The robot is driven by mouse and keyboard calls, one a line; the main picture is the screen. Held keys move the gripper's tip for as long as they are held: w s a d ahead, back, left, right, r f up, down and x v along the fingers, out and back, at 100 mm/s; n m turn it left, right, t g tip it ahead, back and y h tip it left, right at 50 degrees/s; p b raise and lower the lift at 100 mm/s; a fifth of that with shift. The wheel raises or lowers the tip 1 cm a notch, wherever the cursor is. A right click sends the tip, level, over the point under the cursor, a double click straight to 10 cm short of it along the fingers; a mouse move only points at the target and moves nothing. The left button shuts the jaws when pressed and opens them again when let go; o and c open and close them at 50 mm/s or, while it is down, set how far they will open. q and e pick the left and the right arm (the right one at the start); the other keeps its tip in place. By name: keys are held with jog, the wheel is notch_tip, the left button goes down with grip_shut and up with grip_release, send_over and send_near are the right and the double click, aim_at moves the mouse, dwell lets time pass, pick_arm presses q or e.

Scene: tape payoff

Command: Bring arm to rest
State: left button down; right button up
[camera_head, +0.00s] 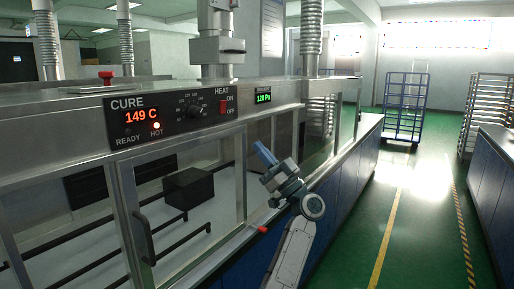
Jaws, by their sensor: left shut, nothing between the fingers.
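My left gripper (264,153) is raised in the middle of the view, at the end of my light grey arm that rises from the bottom edge. Its blue tip points up and to the left, in front of the glass-fronted oven cabinet (275,93). The gripper is shut and I see nothing held in it. I cannot tell the gap between it and the glass. My right gripper is not in view.
The cure panel (165,112) reads 149 C with its HOT lamp lit. A dark block (188,188) sits behind the glass. A door handle (145,240) sticks out at left. Blue cabinets (345,185) run along the aisle. A blue cart (404,105) stands on open green floor.

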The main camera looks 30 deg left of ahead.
pick_arm(q)
jog(key=shift+w+a+f+t, duration=0.1)
jog(key=shift+a+f+t, duration=0.1)
jog(key=shift+t, duration=0.1)
jog(key=shift+d+r, duration=0.1)
